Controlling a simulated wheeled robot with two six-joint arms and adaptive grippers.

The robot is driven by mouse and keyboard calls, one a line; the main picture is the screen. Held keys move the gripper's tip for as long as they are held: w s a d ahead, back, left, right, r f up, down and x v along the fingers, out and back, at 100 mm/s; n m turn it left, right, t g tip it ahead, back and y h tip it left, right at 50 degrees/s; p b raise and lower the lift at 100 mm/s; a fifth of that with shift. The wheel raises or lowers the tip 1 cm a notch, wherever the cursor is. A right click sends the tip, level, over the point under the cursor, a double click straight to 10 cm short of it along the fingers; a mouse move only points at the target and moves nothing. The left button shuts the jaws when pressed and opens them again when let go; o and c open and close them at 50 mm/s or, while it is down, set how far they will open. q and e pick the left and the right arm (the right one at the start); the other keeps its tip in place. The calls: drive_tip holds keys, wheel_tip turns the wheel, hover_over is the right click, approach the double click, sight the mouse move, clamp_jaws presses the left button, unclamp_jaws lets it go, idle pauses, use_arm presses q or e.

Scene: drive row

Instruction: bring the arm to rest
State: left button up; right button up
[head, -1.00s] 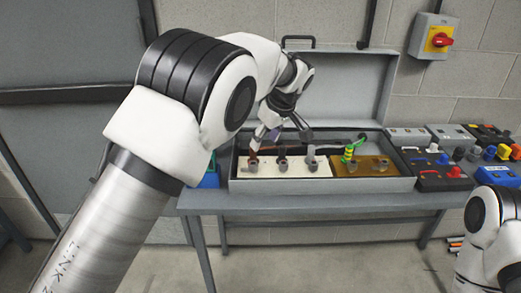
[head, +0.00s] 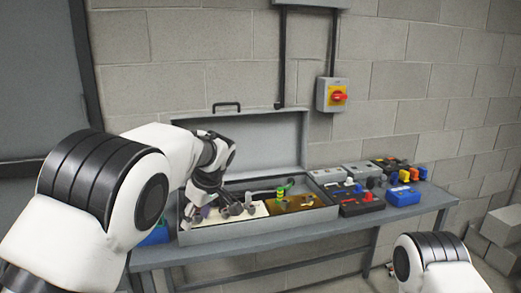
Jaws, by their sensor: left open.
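My left gripper (head: 208,207) is open at the left end of the open grey box (head: 325,214), over the white terminal strip (head: 258,211). It partly hides the left end of the strip. I cannot tell whether its fingers touch anything, and I see nothing held in it. My left arm (head: 115,190) reaches in from the left, bent and raised. My right arm (head: 440,262) shows only as a rounded joint at the lower right, and its gripper is out of view.
The box stands on a grey table (head: 250,250), its lid (head: 262,140) raised behind. A brown block (head: 297,203) with a green-yellow wire sits inside. Several switch boxes, one with a red handle (head: 362,200), stand to the right. A red-yellow switch (head: 332,95) is on the wall.

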use_arm(q)
drive_tip(key=s+a+f+g+h, duration=0.1)
drive_tip(key=s+a+f+g, duration=0.15)
drive_tip(key=s+f, duration=0.7)
drive_tip(key=s+a+f+g, duration=0.25)
drive_tip(key=s+f, duration=0.35)
drive_tip(key=f, duration=0.6)
drive_tip(key=s+a+f+g+h, duration=0.1)
drive_tip(key=s+a+f+g, duration=0.15)
drive_tip(key=s+f, duration=0.65)
drive_tip(key=s+f+m+t, duration=0.2)
drive_tip(key=s+m, duration=0.3)
drive_tip(key=s, duration=0.4)
drive_tip(key=s+a+f+m+t+h, duration=0.1)
drive_tip(key=s+f+m+t, duration=0.2)
drive_tip(key=s, duration=0.7)
wheel_tip(320, 180, down, 2)
drive_tip(key=m, duration=0.3)
drive_tip(key=shift+a+f+h, duration=0.25)
drive_tip(key=shift+a+h, duration=0.05)
